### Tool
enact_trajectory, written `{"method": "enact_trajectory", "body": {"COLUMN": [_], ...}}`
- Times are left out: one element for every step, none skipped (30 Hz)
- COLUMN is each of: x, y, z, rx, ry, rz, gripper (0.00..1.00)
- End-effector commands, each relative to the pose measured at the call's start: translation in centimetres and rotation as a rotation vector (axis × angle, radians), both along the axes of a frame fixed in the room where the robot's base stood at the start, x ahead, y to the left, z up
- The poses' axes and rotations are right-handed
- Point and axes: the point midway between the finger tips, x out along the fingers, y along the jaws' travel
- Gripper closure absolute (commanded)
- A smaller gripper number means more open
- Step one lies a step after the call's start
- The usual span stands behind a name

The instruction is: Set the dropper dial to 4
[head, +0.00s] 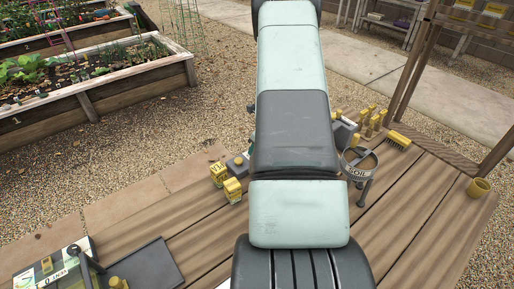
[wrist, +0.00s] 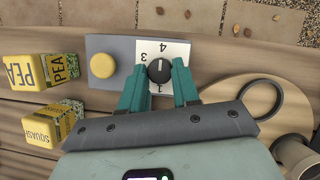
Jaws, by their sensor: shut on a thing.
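The dropper (wrist: 108,82) is a grey box with a round yellow button and a white number plate (wrist: 178,50) in the wrist view. A black dial (wrist: 160,70) sits on the plate. A pale line on the dial seems to point towards the picture's top, near the 4. My gripper (wrist: 159,82) is shut on the dial, one teal finger on each side. In the head view my arm hides the dial; part of the dropper (head: 238,163) shows.
Yellow PEA (wrist: 48,70) and SQUASH (wrist: 48,124) boxes stand left of the dropper. Right of it are a round wooden piece (wrist: 232,92) with a dark ring (wrist: 262,98) and a grey cylinder (wrist: 295,152). A yellow brush (head: 398,140) lies farther right on the wooden table.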

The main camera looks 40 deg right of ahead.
Motion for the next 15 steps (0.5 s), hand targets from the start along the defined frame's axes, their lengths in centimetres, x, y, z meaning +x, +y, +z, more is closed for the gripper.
{"method": "enact_trajectory", "body": {"x": [-0.01, -0.01, 0.0, 0.0, 0.0, 0.0, 0.0, 0.0, 0.0, 0.0, 0.0, 0.0, 0.0, 0.0, 0.0], "y": [-0.15, -0.15, -0.15, -0.15, -0.15, -0.15, -0.15, -0.15, -0.15, -0.15, -0.13, -0.11, -0.1, -0.09, -0.08], "z": [0.03, 0.03, 0.02, 0.02, 0.02, 0.02, 0.02, 0.02, 0.02, 0.02, 0.01, 0.01, 0.01, 0.0, 0.0], "rx": [-0.002, -0.002, -0.002, -0.002, -0.002, -0.002, -0.002, -0.002, -0.002, -0.002, -0.002, -0.002, -0.002, -0.002, -0.001], "ry": [-0.001, -0.001, -0.001, -0.001, -0.001, -0.001, -0.001, -0.001, -0.001, -0.001, -0.001, 0.0, 0.0, 0.0, 0.0], "rz": [-0.005, -0.005, -0.005, -0.005, -0.005, -0.005, -0.005, -0.005, -0.005, -0.005, -0.005, -0.004, -0.004, -0.004, -0.004], "gripper": [1.0, 1.0, 1.0, 1.0, 1.0, 1.0, 1.0, 1.0, 1.0, 0.65, 0.6, 0.54, 0.49, 0.45, 0.44]}}
